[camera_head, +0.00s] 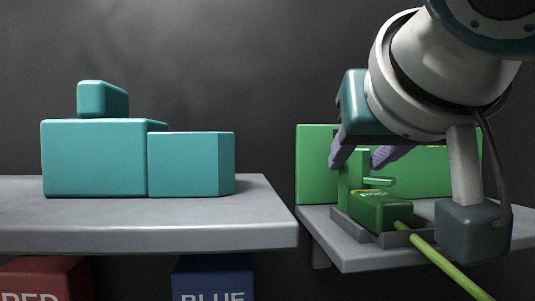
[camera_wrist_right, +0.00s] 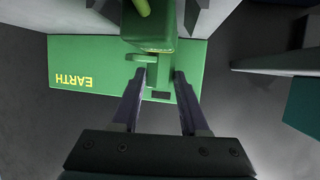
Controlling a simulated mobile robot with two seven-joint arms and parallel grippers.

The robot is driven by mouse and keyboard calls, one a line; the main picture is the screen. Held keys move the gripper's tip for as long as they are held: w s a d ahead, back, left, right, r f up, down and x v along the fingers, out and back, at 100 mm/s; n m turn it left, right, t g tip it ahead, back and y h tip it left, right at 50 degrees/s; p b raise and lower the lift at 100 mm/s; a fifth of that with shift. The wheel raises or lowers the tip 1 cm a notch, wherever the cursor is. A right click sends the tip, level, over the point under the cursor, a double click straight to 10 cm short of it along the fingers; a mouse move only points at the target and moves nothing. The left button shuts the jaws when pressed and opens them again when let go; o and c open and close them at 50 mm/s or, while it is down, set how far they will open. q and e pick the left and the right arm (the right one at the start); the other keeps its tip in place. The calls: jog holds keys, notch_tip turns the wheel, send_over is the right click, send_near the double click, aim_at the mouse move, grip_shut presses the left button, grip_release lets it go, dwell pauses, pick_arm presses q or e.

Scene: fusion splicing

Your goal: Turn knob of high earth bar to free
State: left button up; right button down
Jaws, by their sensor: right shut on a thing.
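The green earth bar (camera_head: 315,165) stands upright at the right of the head view, and its yellow word EARTH shows upside down in the right wrist view (camera_wrist_right: 65,65). A green upright knob (camera_head: 358,165) stands in front of the panel, with a short peg (camera_head: 378,181) beside it. My right gripper (camera_head: 358,157) reaches down from the upper right, its purple fingers on either side of the knob. In the right wrist view the gripper (camera_wrist_right: 160,75) has its fingertips at the knob's two sides. The lettering near the knob is too small to read. My left gripper is out of view.
A green block (camera_head: 382,212) with a yellow-green cable (camera_head: 440,262) sits in a grey tray on the right shelf (camera_head: 345,255). Teal boxes (camera_head: 95,160) stand on the left shelf (camera_head: 150,235). Red (camera_head: 45,280) and blue (camera_head: 213,280) boxes are below.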

jog(key=shift+d+y, duration=0.1)
jog(key=shift+y, duration=0.2)
jog(key=shift+d+n+y, duration=0.25)
jog(key=shift+n+y, duration=0.65)
jog(key=shift+n, duration=0.1)
jog(key=n+y+p, duration=0.1)
jog(key=n+y, duration=0.1)
jog(key=d+n+y, duration=0.1)
jog(key=y, duration=0.1)
jog(key=shift+w+n+g+p, duration=0.15)
jog(key=shift+n+g+p, duration=0.25)
jog(key=n+g+y, duration=0.1)
jog(key=n+y, duration=0.1)
jog(key=y, duration=0.1)
jog(key=shift+w+d, duration=0.1)
jog(key=shift+d, duration=0.05)
jog(key=shift+n+g+p, duration=0.3)
jog(key=shift+n, duration=0.2)
jog(key=shift+f+y, duration=0.1)
jog(key=shift+y, duration=0.2)
jog(key=shift+c, duration=2.1)
grip_release()
